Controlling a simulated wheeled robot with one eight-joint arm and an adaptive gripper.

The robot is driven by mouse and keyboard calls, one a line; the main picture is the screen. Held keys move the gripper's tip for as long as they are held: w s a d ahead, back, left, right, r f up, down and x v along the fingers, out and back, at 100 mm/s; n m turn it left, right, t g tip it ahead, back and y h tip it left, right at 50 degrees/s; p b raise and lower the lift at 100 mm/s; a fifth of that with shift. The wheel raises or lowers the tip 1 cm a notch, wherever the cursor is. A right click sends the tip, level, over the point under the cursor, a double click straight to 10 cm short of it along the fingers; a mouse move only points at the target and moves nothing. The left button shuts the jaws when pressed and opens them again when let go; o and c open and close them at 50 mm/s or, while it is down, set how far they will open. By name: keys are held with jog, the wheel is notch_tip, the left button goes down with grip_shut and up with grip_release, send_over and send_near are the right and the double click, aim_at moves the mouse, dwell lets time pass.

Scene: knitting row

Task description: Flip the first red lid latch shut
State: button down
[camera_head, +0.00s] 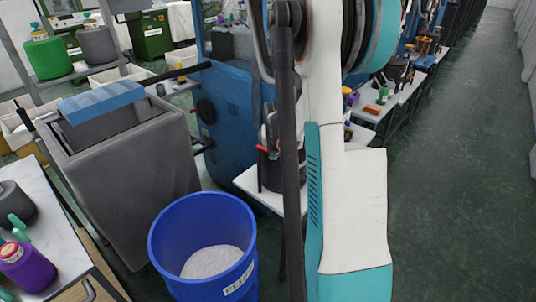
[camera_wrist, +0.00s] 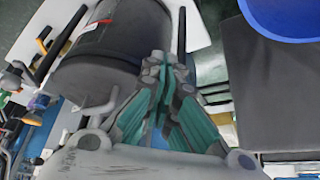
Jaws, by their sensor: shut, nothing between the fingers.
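A small red piece (camera_head: 262,148), which looks like the red lid latch, shows in the head view beside my arm. It is partly hidden by a dark bar, and I cannot tell its angle clearly. In the wrist view a dark grey cylinder (camera_wrist: 100,62) with a rounded end lies across the upper left, with a small red mark (camera_wrist: 105,20) near its far edge. My gripper (camera_wrist: 162,65) has its teal fingers together and empty, with the tips by the cylinder's right end. I cannot tell whether they touch it. In the head view my arm hides most of this spot.
A blue bin (camera_head: 165,235) stands in front, left of my arm. A grey open-topped bin (camera_head: 135,190) with a blue bar stands behind it. A table (camera_head: 55,225) with a purple bottle (camera_head: 28,265) is at the lower left. The green aisle floor (camera_head: 450,190) at right is clear.

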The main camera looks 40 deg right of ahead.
jog(key=d+n+y, duration=0.1)
jog(key=d+n, duration=0.1)
jog(key=n, duration=0.1)
jog(key=w+d+n+y, duration=0.1)
jog(key=d+n+y, duration=0.1)
jog(key=d+n, duration=0.1)
jog(key=w+d+n+t+y, duration=0.1)
jog(key=d+n, duration=0.2)
jog(key=n, duration=0.1)
jog(key=shift+w+d, duration=0.1)
jog(key=shift+d, duration=0.05)
jog(key=shift+w+d, duration=0.35)
jog(key=shift+w, duration=0.05)
jog(key=shift+w+a, duration=0.5)
jog(key=shift+a, duration=0.15)
jog(key=shift+s+f, duration=0.1)
dwell(0.4)
